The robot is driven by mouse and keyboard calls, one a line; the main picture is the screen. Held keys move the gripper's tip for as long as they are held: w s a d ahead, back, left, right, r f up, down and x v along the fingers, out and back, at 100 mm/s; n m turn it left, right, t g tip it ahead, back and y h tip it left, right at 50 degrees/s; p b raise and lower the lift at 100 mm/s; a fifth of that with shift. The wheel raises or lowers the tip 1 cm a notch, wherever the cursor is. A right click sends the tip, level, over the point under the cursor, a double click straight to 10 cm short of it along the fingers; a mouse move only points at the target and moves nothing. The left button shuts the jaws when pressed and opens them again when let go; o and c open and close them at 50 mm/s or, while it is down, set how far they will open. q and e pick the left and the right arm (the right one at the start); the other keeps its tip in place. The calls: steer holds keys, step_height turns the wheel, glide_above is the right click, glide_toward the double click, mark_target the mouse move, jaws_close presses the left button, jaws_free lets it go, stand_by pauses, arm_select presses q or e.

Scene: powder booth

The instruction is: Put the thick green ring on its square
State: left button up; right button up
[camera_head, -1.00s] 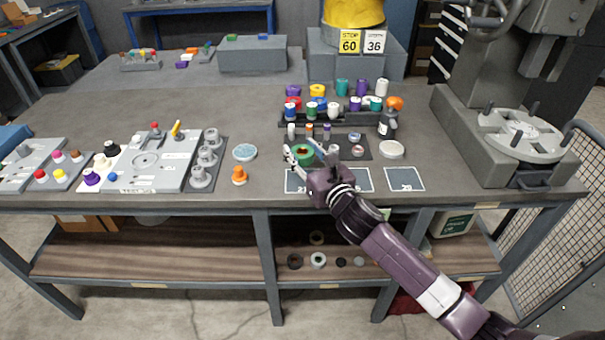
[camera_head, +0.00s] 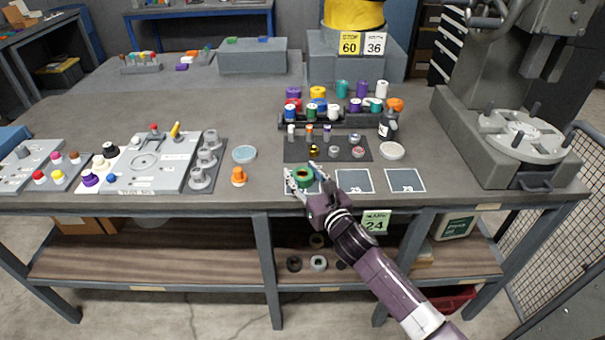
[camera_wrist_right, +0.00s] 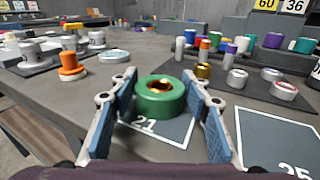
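The thick green ring (camera_head: 304,173), with a brass-coloured inside, is between the fingers of my right gripper (camera_head: 302,180). In the right wrist view the ring (camera_wrist_right: 160,101) touches or nearly touches both blue finger pads of the gripper (camera_wrist_right: 160,92). It is over the dark, white-edged square marked 21 (camera_wrist_right: 150,135), towards its far part. I cannot tell whether the ring rests on the square or hangs just above it. In the head view the gripper and ring hide much of that square (camera_head: 290,190). My left gripper is not in view.
Two bare squares (camera_head: 354,181) (camera_head: 405,180) lie to the right. Behind is a dark mat (camera_head: 292,154) with several small parts, then a rack of coloured spools (camera_head: 285,122). An orange part (camera_head: 239,176) stands left. The table's front edge is close.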

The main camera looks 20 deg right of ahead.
steer(key=o, duration=0.3)
steer(key=shift+r, duration=0.1)
steer(key=s+d+b, duration=0.1)
steer(key=s, duration=1.1)
steer(key=shift+d+r, duration=0.3)
steer(key=shift+r, duration=0.05)
